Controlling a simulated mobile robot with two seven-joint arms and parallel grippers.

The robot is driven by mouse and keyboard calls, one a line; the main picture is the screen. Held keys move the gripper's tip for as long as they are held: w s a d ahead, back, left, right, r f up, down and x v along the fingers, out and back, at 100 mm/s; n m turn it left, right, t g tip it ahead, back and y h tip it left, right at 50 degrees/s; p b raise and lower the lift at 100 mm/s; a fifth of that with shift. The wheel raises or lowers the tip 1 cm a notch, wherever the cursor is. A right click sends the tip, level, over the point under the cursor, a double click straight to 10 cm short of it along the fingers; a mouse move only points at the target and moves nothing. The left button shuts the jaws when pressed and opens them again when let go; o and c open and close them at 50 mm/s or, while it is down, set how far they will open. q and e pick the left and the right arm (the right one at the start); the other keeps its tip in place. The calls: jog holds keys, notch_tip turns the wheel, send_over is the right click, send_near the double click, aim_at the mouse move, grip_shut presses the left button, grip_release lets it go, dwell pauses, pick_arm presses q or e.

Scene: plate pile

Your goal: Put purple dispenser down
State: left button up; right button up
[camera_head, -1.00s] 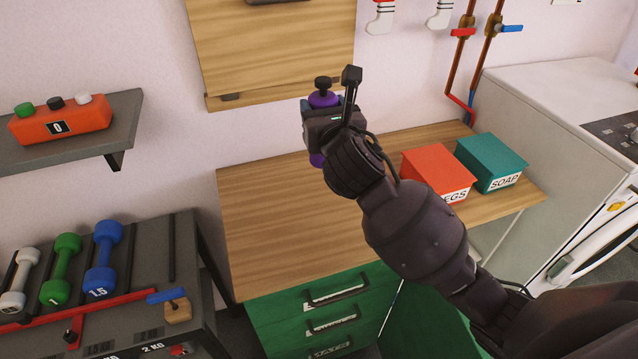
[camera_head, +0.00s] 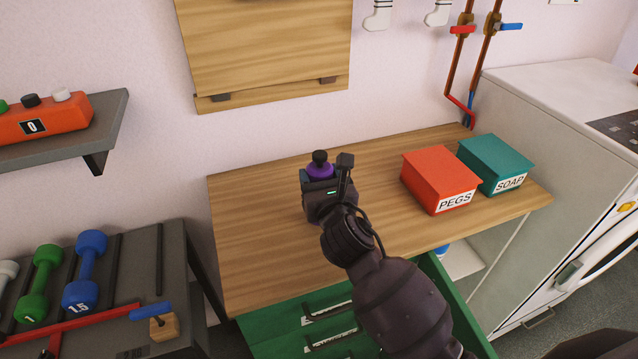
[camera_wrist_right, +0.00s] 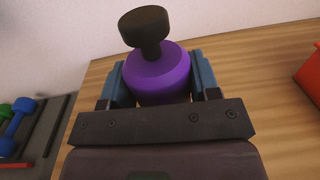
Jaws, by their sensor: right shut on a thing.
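The purple dispenser (camera_head: 320,171) with its black pump top is upright at the wooden worktop (camera_head: 260,245), towards its back. My right gripper (camera_head: 321,182) is shut around its body. In the right wrist view the purple dispenser (camera_wrist_right: 158,75) sits between the two blue-grey fingers of the right gripper (camera_wrist_right: 160,82). Its lower part is hidden by my gripper, so I cannot tell whether its base touches the worktop. My left gripper is not in view.
A red PEGS box (camera_head: 440,178) and a teal SOAP box (camera_head: 496,163) stand on the worktop to the right. The worktop's left part is clear. A green drawer (camera_head: 290,335) is below. A dumbbell rack (camera_head: 150,270) stands at the left.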

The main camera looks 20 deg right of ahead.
jog(key=shift+f, duration=0.6)
jog(key=shift+f, duration=0.1)
jog(key=o, duration=1.5)
jog(key=shift+f, duration=0.1)
jog(key=s, duration=1.2)
jog(key=shift+a, duration=0.25)
